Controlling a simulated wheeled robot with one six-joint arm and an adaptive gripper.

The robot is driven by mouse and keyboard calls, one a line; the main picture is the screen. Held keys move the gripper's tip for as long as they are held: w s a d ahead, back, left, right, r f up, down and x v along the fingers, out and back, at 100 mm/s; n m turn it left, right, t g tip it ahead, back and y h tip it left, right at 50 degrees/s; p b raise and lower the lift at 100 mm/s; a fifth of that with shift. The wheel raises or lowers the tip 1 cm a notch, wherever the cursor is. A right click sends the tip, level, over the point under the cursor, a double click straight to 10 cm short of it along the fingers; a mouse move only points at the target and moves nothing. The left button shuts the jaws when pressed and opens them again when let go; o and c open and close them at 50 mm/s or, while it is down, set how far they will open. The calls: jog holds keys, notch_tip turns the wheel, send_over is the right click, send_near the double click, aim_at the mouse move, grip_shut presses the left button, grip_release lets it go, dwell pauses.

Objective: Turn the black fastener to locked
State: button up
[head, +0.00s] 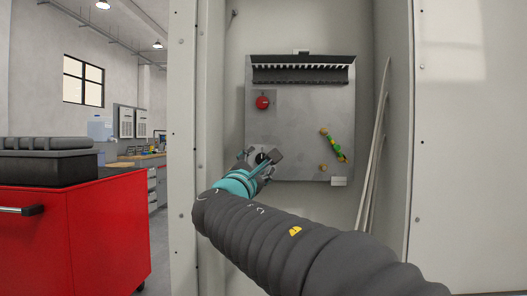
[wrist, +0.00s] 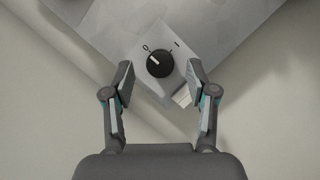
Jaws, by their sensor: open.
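The black fastener is a round black knob (wrist: 160,63) on a small grey plate with the marks 0 and I. Its white pointer line tilts up and left, towards the 0. In the head view the black knob (head: 261,157) is at the lower left of the grey panel, partly hidden by my gripper (head: 258,163). In the wrist view my gripper (wrist: 160,74) is open, with one finger on each side of the knob. Gaps show between both fingers and the knob, and nothing is held.
A red knob (head: 263,102) sits above on the panel (head: 300,120). A green and yellow piece (head: 333,146) and a small brass-coloured part (head: 323,167) are to the right. Cabinet walls (head: 394,120) flank the panel. A red tool cabinet (head: 80,225) stands at left.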

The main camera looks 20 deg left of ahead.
jog(key=shift+x, duration=0.8)
jog(key=shift+c, duration=0.2)
grip_shut()
